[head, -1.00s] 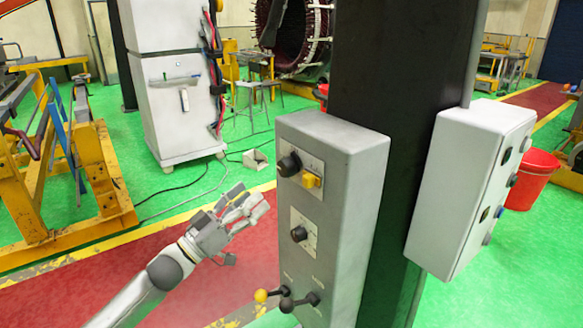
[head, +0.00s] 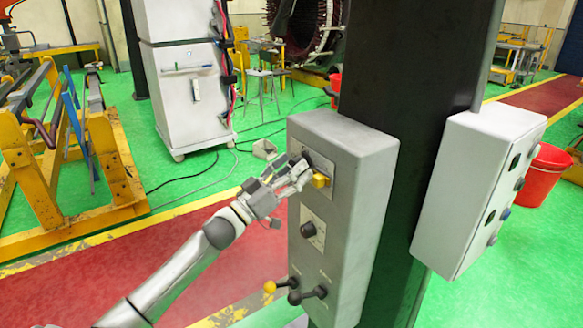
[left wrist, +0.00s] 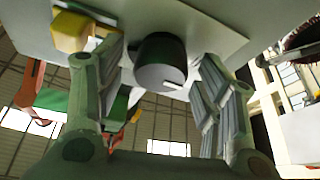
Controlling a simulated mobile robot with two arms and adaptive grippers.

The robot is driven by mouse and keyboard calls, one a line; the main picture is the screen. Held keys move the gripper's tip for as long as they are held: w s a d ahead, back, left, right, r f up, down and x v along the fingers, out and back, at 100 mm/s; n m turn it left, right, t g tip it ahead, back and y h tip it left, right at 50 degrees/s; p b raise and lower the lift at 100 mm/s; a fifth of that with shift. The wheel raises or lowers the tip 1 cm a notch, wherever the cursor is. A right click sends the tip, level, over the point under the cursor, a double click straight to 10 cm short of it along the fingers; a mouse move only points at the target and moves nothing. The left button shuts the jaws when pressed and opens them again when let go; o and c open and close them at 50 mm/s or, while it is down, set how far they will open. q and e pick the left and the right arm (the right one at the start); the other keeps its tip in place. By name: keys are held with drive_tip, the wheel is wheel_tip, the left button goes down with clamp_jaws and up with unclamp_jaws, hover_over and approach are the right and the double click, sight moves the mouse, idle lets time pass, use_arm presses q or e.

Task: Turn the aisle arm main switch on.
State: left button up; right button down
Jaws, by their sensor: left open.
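A grey control box (head: 345,235) is mounted on a dark column. Near its top is a plate with a black rotary switch (left wrist: 160,62) and a yellow block (head: 320,180) beside it. The yellow block also shows at the upper left of the left wrist view (left wrist: 72,32). My left gripper (head: 299,172) is at this plate and hides most of the black switch in the head view. In the left wrist view its open fingers stand on either side of the switch, with the switch between them. Contact cannot be told. My right gripper is not in view.
Lower on the box are a second black knob (head: 308,229), a yellow-tipped lever (head: 269,287) and a black-tipped lever (head: 294,298). A white box (head: 462,200) hangs on the column's right side. A red bucket (head: 542,178) stands behind it.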

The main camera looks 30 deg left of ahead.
use_arm(q)
drive_tip(key=c, duration=1)
drive_tip(key=shift+m, duration=0.3)
drive_tip(key=m+g+h+b, duration=0.2)
drive_tip(key=m, duration=0.5)
drive_tip(key=m+g+h+b, duration=0.2)
drive_tip(key=m+g, duration=0.1)
drive_tip(key=m, duration=0.5)
drive_tip(key=m+g+h+b, duration=0.2)
drive_tip(key=m, duration=0.6)
drive_tip(key=shift+a+g+h+b, duration=0.1)
drive_tip(key=shift+g+h+b, duration=0.2)
drive_tip(key=shift+g+b, duration=0.1)
drive_tip(key=shift+m, duration=0.3)
